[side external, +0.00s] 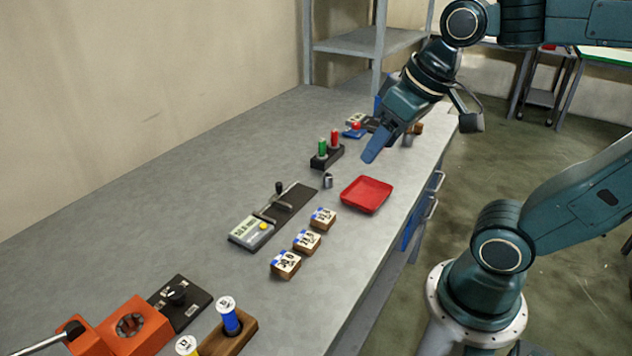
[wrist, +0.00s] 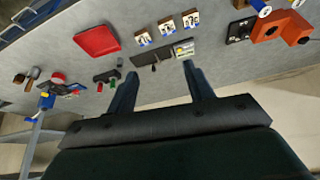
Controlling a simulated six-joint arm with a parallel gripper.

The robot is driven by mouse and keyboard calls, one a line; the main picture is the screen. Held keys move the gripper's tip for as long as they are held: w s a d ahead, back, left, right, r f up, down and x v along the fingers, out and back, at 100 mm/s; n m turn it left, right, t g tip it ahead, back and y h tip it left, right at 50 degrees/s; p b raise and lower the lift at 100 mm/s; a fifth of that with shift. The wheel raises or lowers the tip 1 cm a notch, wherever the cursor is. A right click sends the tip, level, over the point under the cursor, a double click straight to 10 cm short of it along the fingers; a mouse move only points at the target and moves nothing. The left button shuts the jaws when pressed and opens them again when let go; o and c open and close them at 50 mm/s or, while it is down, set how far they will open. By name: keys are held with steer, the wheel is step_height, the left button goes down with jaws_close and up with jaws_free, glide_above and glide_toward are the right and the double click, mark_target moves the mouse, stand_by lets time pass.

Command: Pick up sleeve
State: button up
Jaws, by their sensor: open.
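A small grey metal cylinder, which looks like the sleeve (side external: 328,180), stands upright on the grey bench between the red tray and the black block with green and red pegs. It shows very small in the wrist view (wrist: 119,62), just beyond the left fingertip. My gripper (side external: 373,153) is above the bench, tilted, beyond and to the right of the sleeve in the side view. In the wrist view my gripper (wrist: 160,70) has its two fingers apart with nothing held between them.
A red tray (side external: 366,195) lies near the bench edge. The black peg block (side external: 327,158), a caliper-like gauge (side external: 273,215) and wooden blocks with printed labels (side external: 307,241) surround the sleeve. An orange device (side external: 125,325) stands at the near end. The left side of the bench is clear.

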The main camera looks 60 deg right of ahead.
steer(key=w+d+f+m+g, duration=0.2)
steer(key=w+d+f+m, duration=0.15)
steer(key=w+d, duration=0.45)
steer(key=w+d+f+m+g, duration=0.2)
steer(key=w+d+m, duration=0.3)
steer(key=w, duration=0.5)
steer(key=w+d+f+m, duration=0.1)
steer(key=d+f, duration=0.2)
steer(key=d, duration=0.1)
steer(key=w+d+f+m+g, duration=0.1)
steer(key=w+d+f, duration=0.1)
steer(key=d+f, duration=0.2)
steer(key=shift+w, duration=0.3)
steer(key=shift+d, duration=0.1)
glide_above(328, 175)
steer(key=shift+d+f, duration=0.1)
steer(key=shift+f, duration=4.1)
steer(key=shift+f, duration=2.6)
